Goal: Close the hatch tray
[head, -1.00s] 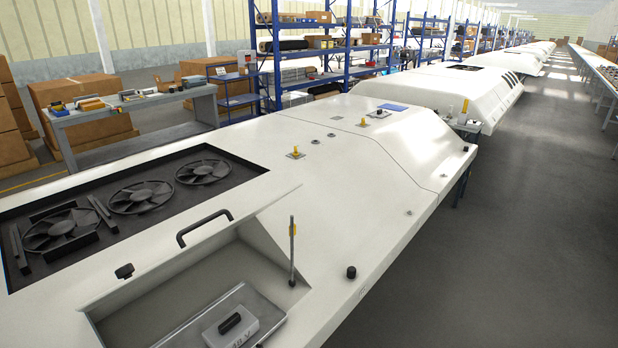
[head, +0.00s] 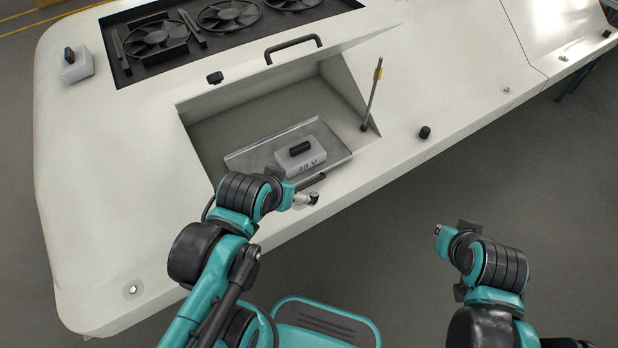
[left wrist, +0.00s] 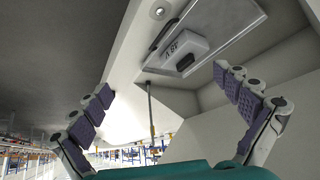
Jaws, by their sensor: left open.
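The metal tray (head: 245,160) sits pulled out in the open hatch recess of the white housing, carrying a light block marked 48 V with a dark grip (head: 312,158). A dark handle (head: 312,182) shows at the tray's front edge. My left gripper (head: 306,199) is just in front of that edge, close to the handle; I cannot tell whether it touches. In the left wrist view its fingers (left wrist: 163,82) are spread and empty, with the tray (left wrist: 222,32) and block (left wrist: 186,52) beyond. My right gripper (head: 442,232) hangs over the floor, its fingers unclear.
A thin rod with a yellow tag (head: 372,92) stands at the recess's right corner. A black bar handle (head: 293,46) is behind the recess. Fans (head: 230,14) lie in a dark bay behind. Another block (head: 76,66) stands at the left. Floor at right is clear.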

